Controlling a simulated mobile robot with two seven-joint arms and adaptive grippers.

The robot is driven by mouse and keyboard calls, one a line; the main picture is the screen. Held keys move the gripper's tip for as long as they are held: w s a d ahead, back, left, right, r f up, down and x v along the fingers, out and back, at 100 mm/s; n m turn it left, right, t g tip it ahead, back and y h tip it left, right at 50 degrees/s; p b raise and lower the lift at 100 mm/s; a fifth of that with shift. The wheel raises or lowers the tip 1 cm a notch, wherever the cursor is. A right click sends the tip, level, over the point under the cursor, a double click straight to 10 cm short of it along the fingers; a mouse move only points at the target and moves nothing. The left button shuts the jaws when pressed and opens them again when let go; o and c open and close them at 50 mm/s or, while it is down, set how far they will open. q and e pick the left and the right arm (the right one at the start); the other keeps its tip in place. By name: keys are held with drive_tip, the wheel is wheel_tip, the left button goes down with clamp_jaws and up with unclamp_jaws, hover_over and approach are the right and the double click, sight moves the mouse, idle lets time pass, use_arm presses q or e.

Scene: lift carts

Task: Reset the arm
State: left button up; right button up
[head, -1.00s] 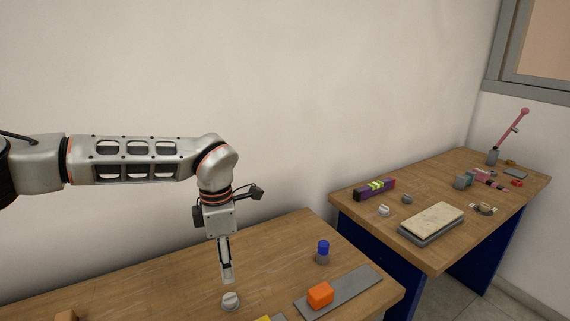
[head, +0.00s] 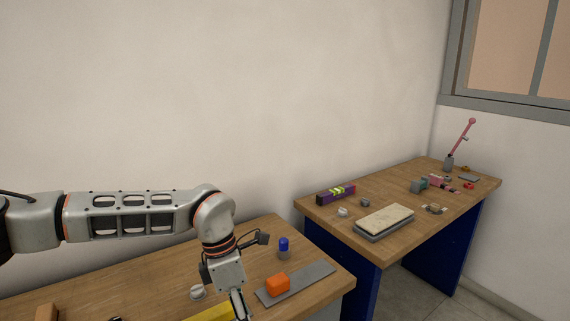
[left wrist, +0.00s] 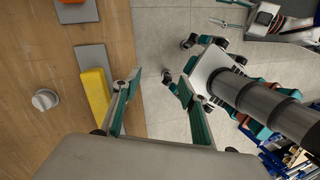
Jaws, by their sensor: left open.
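My left gripper (head: 240,306) hangs downward at the lower edge of the head view, with its fingertips cut off or hidden there. In the left wrist view its two fingers (left wrist: 152,80) are spread apart with nothing between them.
The near table (head: 150,275) carries a white knob-like piece (head: 198,291), an orange block (head: 277,284) on a grey strip (head: 318,274), and a blue-topped cylinder (head: 284,246). A second table (head: 385,255) stands at right with several objects. Bare floor (left wrist: 155,120) lies beside the near table.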

use_arm(q)
drive_tip(key=s+d+g+h, duration=0.4)
drive_tip(key=s+d+h, duration=0.2)
drive_tip(key=s+d, duration=0.8)
drive_tip(key=d+r+n+t+h, duration=0.1)
drive_tip(key=d+r+n+h, duration=0.75)
drive_tip(key=d+h, duration=0.2)
drive_tip(key=w+a+n+t+h, duration=0.2)
drive_tip(key=w+a+n+t, duration=0.4)
drive_tip(key=n+t, duration=0.75)
drive_tip(key=w+a+f+n+t+y, duration=0.6)
drive_tip(key=a+f+n+y, duration=0.2)
drive_tip(key=f+n, duration=0.3)
drive_tip(key=s+a+f+n+g+y, duration=0.2)
drive_tip(key=s+a+f+n+y, duration=0.3)
drive_tip(key=a+f, duration=0.6)
drive_tip(key=s+a+f+n+g+y, duration=0.2)
drive_tip(key=s+a+f+n+y, duration=0.3)
drive_tip(key=s+a+f, duration=0.5)
wheel_tip(320, 180, down, 4)
drive_tip(key=a+n, duration=0.1)
drive_tip(key=n, duration=0.1)
drive_tip(key=shift+f+n, duration=0.15)
drive_tip(key=shift+n, duration=0.25)
use_arm(e)
drive_tip(key=shift+a+r, duration=0.1)
drive_tip(key=shift+r, duration=0.1)
